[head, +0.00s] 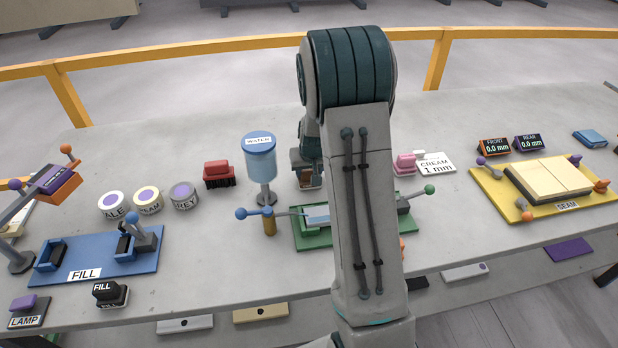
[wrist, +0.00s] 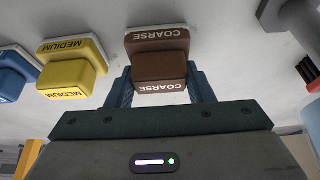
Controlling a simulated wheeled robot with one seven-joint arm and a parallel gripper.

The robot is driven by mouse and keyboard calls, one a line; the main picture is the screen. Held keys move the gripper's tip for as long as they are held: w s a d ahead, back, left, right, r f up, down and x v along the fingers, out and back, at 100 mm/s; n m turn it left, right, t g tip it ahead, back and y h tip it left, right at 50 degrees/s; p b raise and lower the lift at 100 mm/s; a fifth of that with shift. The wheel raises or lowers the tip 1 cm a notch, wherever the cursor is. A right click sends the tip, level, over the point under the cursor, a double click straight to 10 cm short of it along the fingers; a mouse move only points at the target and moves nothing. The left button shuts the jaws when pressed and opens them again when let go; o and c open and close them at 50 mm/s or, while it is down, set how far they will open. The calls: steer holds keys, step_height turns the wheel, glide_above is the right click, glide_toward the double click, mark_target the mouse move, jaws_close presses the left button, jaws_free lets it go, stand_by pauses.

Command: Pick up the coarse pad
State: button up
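The coarse pad (wrist: 158,62) is a brown block with a raised grip and white COARSE labels, in the upper middle of the wrist view. My gripper (wrist: 160,84) has its two dark fingers on either side of the pad's grip. No clear gap shows between fingers and grip, but I cannot tell whether they press on it. The pad looks about the same size as the pad beside it and appears to be at slab level. In the head view my arm hides most of this spot.
A yellow MEDIUM pad (wrist: 73,68) and a blue pad (wrist: 12,74) stand left of the coarse pad. In the head view a WATER dispenser (head: 260,160) and a red brush (head: 218,174) stand left of my arm, and a green fixture (head: 312,235) lies in front.

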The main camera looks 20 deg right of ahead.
steer(key=c, duration=0.3)
steer(key=shift+r, duration=0.1)
steer(key=shift+r, duration=0.65)
step_height(320, 180, up, 3)
steer(key=shift+d+b, duration=0.15)
steer(key=shift+b, duration=0.4)
steer(key=s+d+r, duration=0.1)
steer(key=d+r, duration=0.1)
steer(key=d, duration=0.1)
steer(key=s+d+r+b, duration=0.1)
steer(key=d+r, duration=0.1)
steer(key=d, duration=0.2)
steer(key=s+d+r+b, duration=0.1)
steer(key=s+d+r, duration=0.1)
steer(key=d, duration=0.1)
steer(key=shift+s+d+r, duration=0.1)
steer(key=shift+d+r, duration=0.2)
